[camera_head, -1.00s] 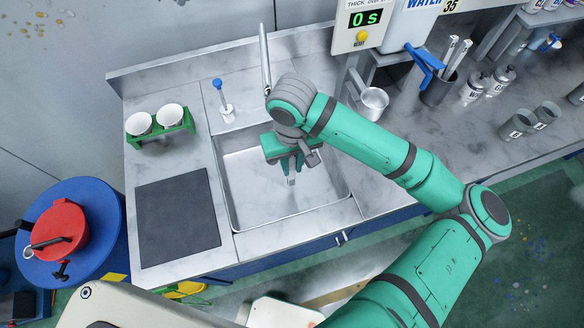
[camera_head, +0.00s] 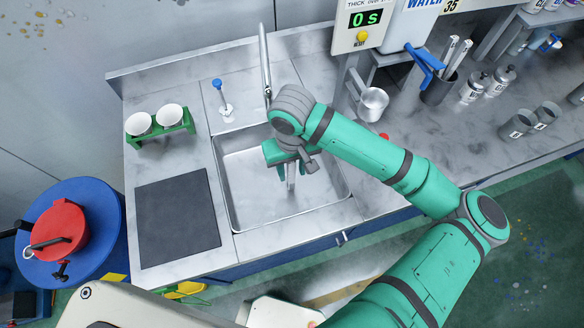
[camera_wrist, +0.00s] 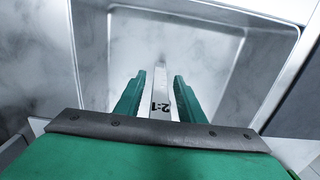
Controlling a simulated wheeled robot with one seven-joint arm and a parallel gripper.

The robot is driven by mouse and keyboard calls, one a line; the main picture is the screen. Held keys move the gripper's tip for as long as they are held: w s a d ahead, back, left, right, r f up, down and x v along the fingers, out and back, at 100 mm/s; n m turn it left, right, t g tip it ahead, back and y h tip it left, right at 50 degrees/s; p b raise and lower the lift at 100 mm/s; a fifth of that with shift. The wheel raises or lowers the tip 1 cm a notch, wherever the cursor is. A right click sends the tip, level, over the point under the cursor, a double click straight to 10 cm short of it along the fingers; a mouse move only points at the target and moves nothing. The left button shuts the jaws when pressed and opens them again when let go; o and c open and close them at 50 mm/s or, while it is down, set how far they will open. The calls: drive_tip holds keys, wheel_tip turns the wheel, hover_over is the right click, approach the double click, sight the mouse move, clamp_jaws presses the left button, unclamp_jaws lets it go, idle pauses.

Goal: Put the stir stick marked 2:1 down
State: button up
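My gripper (camera_head: 290,166) hangs over the steel sink (camera_head: 235,190), pointing down. The stir stick marked 2:1 is a pale, narrow strip; in the wrist view (camera_wrist: 161,90) it lies lengthwise between the two green fingers, with its black 2:1 mark upside down near the palm. The fingers are close on both sides of the stick and appear shut on it. In the head view the stick (camera_head: 291,178) hangs roughly upright below the fingers. Whether its lower end touches the sink floor cannot be told.
A tall faucet (camera_head: 265,65) stands behind the sink. Two white cups in a green rack (camera_head: 160,132), a blue-handled brush (camera_head: 223,98) and a dark mat (camera_head: 177,218) are on the left. A metal pitcher (camera_head: 373,103) and a dark holder with sticks (camera_head: 437,91) stand right.

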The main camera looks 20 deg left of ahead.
wheel_tip(320, 180, up, 12)
drive_tip(key=shift+r, duration=0.15)
idle(0.4)
drive_tip(key=shift+s, duration=0.1)
idle(0.4)
